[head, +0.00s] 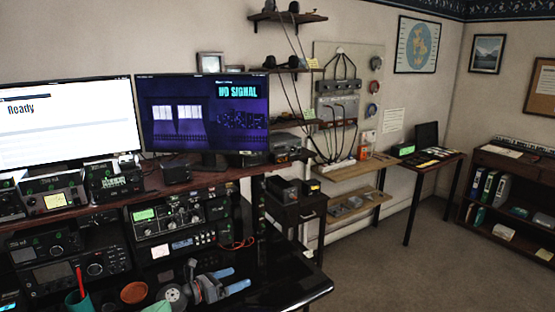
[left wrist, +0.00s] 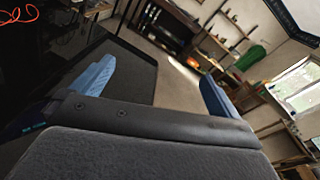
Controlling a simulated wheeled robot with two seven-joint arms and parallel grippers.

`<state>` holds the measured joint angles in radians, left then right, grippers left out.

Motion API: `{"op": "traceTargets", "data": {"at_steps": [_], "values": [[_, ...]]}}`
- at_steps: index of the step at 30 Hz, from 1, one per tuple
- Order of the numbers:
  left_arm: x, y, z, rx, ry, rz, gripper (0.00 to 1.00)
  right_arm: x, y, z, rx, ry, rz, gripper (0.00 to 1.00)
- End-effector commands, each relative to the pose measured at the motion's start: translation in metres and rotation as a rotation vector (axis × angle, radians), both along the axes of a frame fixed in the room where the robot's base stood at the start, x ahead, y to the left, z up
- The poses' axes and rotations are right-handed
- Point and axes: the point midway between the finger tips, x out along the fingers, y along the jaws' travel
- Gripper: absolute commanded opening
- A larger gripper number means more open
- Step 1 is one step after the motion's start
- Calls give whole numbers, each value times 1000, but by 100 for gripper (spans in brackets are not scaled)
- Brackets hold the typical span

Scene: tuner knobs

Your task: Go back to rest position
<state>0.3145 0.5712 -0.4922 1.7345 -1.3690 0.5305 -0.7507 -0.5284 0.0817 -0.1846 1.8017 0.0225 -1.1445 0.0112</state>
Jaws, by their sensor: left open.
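My left gripper (head: 241,278) is low in the head view, over the glossy black desk top near its right front corner. Its two blue fingers point right and stand apart with nothing between them. The left wrist view also shows the open fingers (left wrist: 155,78), with a dark desk edge and floor beyond. A tuner unit (head: 180,220) with several knobs and a green display stands on the desk behind the gripper, apart from it. Another dark radio (head: 68,262) with a large knob stands to its left. My right gripper is in neither view.
Two monitors (head: 203,113) stand on the upper shelf. A teal cup (head: 78,301) with a red pen and a brown round object (head: 134,292) sit left of the gripper. Red cable lies by the tuner. The carpet (head: 400,265) right of the desk is clear.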

Motion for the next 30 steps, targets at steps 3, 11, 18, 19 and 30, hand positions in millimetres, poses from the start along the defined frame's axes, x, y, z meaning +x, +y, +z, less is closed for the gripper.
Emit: {"op": "traceTargets", "data": {"at_steps": [3,11,18,19,30], "values": [[-20,-11,17,-271,84,128,100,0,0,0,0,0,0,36],[-58,14,29,-831,339,442,100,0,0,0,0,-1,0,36],[-111,59,-4,-1293,637,771,100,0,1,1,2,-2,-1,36],[-120,64,-11,-1347,678,815,100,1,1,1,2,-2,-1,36],[-270,96,-101,-1859,1195,1427,100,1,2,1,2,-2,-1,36]]}}
